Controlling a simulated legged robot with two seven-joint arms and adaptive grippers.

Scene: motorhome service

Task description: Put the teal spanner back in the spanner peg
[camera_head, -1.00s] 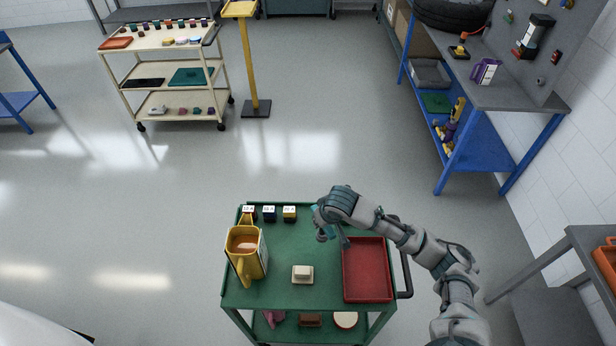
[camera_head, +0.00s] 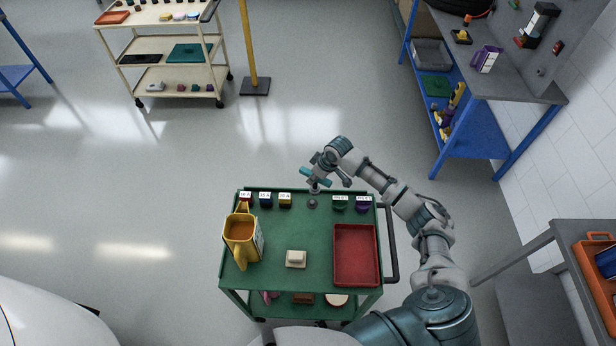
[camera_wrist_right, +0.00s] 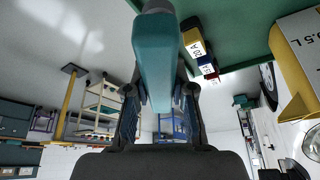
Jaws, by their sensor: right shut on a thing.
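My right gripper (camera_head: 322,172) is shut on the teal spanner (camera_head: 314,180) and holds it above the far edge of the green cart. In the right wrist view, the teal spanner (camera_wrist_right: 157,65) fills the space between the two dark fingers of my right gripper (camera_wrist_right: 160,100). The grey pegboard (camera_head: 545,65) stands over the workbench at the upper right, with small items on it. I cannot tell which fitting is the spanner peg. My left gripper is not in view.
The green cart (camera_head: 290,225) carries a yellow jug (camera_head: 241,238), a pale block (camera_head: 296,258), a red tray (camera_head: 356,256) and several small labelled blocks along its far edge. A blue-legged workbench (camera_head: 510,90) stands at the right. The floor (camera_head: 200,160) beyond the cart is clear.

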